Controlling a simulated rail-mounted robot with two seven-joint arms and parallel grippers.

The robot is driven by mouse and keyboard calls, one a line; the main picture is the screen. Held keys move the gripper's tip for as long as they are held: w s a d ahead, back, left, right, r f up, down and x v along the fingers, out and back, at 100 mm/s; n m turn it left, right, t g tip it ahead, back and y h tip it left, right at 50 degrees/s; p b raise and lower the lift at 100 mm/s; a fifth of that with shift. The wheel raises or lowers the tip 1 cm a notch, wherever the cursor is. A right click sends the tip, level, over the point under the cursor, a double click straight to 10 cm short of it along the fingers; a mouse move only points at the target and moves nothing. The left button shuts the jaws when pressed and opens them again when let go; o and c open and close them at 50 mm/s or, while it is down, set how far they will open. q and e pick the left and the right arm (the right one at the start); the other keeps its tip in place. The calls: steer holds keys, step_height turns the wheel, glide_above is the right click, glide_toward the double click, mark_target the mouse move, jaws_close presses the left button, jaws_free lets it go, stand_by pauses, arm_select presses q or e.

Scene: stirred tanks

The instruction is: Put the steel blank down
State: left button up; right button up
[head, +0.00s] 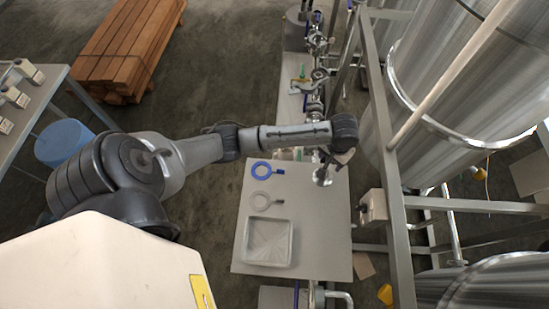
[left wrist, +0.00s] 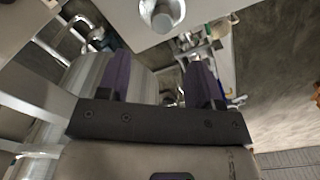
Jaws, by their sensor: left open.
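A round grey metal piece, which looks like the steel blank (head: 322,177), stands on the light table near its right edge, partly covered by my gripper. In the left wrist view a grey cylindrical piece (left wrist: 162,15) shows at the top edge, cut off by the frame. My left gripper (head: 327,160) is at the end of my outstretched arm, right by the blank. In the left wrist view its two dark fingers (left wrist: 160,65) are apart with nothing held between them. My right gripper is not in view.
On the light table (head: 302,213) lie a blue ring with a handle (head: 262,170), a pale ring (head: 261,201) and a shallow square tray (head: 268,243). Pipes and valves (head: 315,75) run behind it. A steel frame (head: 388,170) and large tanks (head: 450,70) stand close on the right.

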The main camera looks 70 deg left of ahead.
arm_select(q)
steer(key=s+d+f+m+t+h, duration=0.1)
steer(key=s+d+f+m, duration=0.3)
steer(key=s+d, duration=0.7)
steer(key=s+a+r+m+t, duration=0.1)
steer(key=s+r, duration=0.1)
steer(key=s, duration=0.6)
steer(key=s+a+r+m+t, duration=0.1)
steer(key=s+r, duration=0.1)
steer(key=s, duration=0.6)
steer(key=shift+a+r+m+y, duration=0.3)
steer(key=shift+a+r+y, duration=0.1)
